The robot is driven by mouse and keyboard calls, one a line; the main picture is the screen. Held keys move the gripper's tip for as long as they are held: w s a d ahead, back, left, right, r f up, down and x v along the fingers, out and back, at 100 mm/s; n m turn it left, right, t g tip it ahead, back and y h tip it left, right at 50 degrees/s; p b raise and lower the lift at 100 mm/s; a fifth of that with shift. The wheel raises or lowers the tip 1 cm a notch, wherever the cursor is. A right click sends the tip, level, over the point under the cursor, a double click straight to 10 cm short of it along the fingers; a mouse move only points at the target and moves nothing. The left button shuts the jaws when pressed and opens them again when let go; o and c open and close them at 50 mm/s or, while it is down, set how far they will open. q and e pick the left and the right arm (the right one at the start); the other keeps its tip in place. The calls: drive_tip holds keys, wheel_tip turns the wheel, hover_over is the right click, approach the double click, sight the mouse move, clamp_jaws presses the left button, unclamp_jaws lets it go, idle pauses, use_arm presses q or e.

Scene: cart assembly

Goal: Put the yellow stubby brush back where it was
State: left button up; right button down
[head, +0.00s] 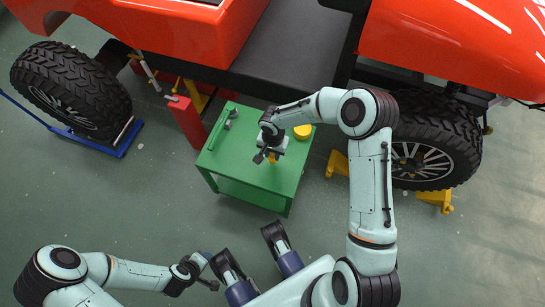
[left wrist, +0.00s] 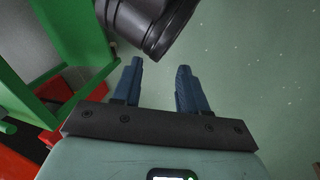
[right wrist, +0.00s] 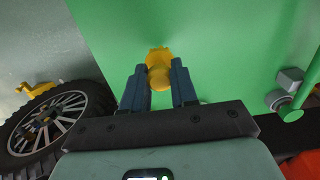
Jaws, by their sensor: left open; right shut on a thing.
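The yellow stubby brush (right wrist: 159,72) is between the two fingers of my right gripper (right wrist: 159,88), which is shut on it. In the head view my right gripper (head: 262,156) is over the green table (head: 238,187), and I cannot tell whether the brush touches the top. Part of the brush is hidden by the fingers. My left gripper (left wrist: 158,80) is open and empty, low and off the near side of the table, with nothing between its fingers.
A round yellow thing (head: 303,131) sits at the table's far right corner. A green and grey tool (head: 229,119) lies at its far left. The red vehicle (head: 440,40) and its wheels (head: 425,140) stand behind and beside. The table's near half is clear.

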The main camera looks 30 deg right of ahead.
sight(273, 157)
use_arm(q)
drive_tip(key=shift+w+a+f+t+b, duration=0.15)
drive_tip(key=shift+w+a+f+b, duration=0.1)
drive_tip(key=shift+w, duration=0.15)
drive_tip(key=shift+w+a+f+t+b, duration=0.15)
drive_tip(key=shift+w+f, duration=0.1)
drive_tip(key=shift+w, duration=0.1)
use_arm(e)
drive_tip(key=shift+f, duration=1.9)
drive_tip(key=shift+f, duration=0.1)
drive_tip(key=c, duration=0.9)
unclamp_jaws()
use_arm(q)
drive_tip(key=s+d+r+g+p, duration=0.1)
drive_tip(key=s+d+r+p, duration=0.1)
drive_tip(key=s+r+p, duration=0.1)
drive_tip(key=shift+s+d+r+g+h, duration=0.15)
drive_tip(key=shift+s+g+h, duration=0.15)
drive_tip(key=shift+s, duration=0.45)
use_arm(e)
wheel_tip(273, 157, up, 12)
drive_tip(key=shift+r, duration=0.1)
